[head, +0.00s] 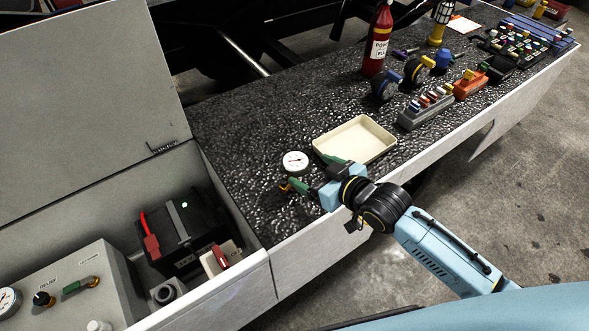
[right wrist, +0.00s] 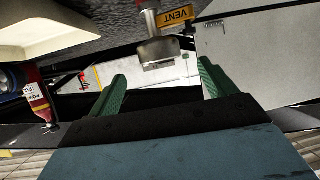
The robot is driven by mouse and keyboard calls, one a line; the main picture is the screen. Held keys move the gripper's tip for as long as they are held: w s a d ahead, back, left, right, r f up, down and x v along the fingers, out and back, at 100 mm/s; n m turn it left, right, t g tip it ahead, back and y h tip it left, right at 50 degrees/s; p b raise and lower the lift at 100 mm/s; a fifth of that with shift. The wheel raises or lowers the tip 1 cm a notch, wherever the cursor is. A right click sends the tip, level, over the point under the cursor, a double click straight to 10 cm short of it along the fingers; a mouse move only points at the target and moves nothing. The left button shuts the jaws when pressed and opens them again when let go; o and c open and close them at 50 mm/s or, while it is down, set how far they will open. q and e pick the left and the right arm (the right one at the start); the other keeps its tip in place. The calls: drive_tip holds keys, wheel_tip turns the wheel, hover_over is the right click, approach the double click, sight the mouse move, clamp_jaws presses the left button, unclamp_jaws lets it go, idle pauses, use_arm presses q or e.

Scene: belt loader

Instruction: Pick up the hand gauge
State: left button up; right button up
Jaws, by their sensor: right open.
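The hand gauge (head: 295,162) has a round white dial with a dark rim and stands near the front of the black textured deck. My right gripper (head: 308,171) is open beside it, with its green fingers pointing toward the gauge. In the right wrist view, a silver metal body (right wrist: 158,52), apparently the gauge seen from its side, shows beyond the gap between the two green fingers (right wrist: 161,80). A yellow VENT tag (right wrist: 176,16) is beside its stem. I cannot tell whether the fingers touch the gauge. My left gripper is not in view.
A fire extinguisher (head: 377,42), wheel-like items and a grey rack (head: 426,109) stand farther right. At left is an open bin with a black battery-like box (head: 182,230) and its raised lid (head: 90,90). The deck behind the gauge is clear.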

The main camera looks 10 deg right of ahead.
sight(295, 161)
drive_tip(key=b+x, duration=0.1)
drive_tip(key=x, duration=0.8)
drive_tip(key=shift+w+a+r, duration=0.1)
drive_tip(key=shift+r, duration=0.05)
drive_tip(key=shift+r, duration=0.1)
drive_tip(key=c, duration=1.4)
